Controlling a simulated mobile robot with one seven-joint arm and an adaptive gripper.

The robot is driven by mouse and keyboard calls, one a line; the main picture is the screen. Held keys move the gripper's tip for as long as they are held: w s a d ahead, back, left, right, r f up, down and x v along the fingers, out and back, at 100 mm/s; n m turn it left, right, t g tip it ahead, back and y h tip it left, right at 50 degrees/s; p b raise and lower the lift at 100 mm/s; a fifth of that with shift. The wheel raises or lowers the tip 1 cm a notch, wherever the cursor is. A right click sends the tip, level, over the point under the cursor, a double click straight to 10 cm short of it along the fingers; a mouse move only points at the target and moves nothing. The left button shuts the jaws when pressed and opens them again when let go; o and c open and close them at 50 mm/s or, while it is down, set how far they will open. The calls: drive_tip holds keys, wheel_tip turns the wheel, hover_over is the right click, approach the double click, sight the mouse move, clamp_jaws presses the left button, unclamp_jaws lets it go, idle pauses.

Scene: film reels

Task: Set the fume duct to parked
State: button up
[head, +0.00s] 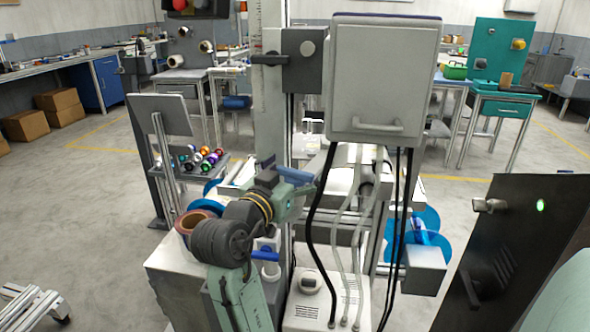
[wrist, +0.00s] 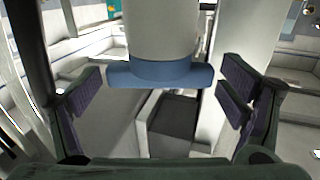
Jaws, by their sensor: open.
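In the wrist view, a white cylinder (wrist: 160,30) with a blue band and crossbar (wrist: 160,75) hangs down between my fingers. It looks like part of the fume duct, but I cannot tell its setting. My gripper (wrist: 160,93) is open, with one dark padded finger on each side of the crossbar and visible gaps between. In the head view, my gripper (head: 300,188) is at the column in the middle of the machine, by a blue bar (head: 296,176). Most of the duct is hidden there by my arm and the column.
A large grey cabinet (head: 383,80) with hanging cables stands right of the column. A grey box (wrist: 170,118) lies below my gripper in the wrist view. A dark panel (head: 520,240) with a green light is at the right. Open floor (head: 80,220) lies to the left.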

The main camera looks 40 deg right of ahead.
drive_tip(key=c, duration=1.7)
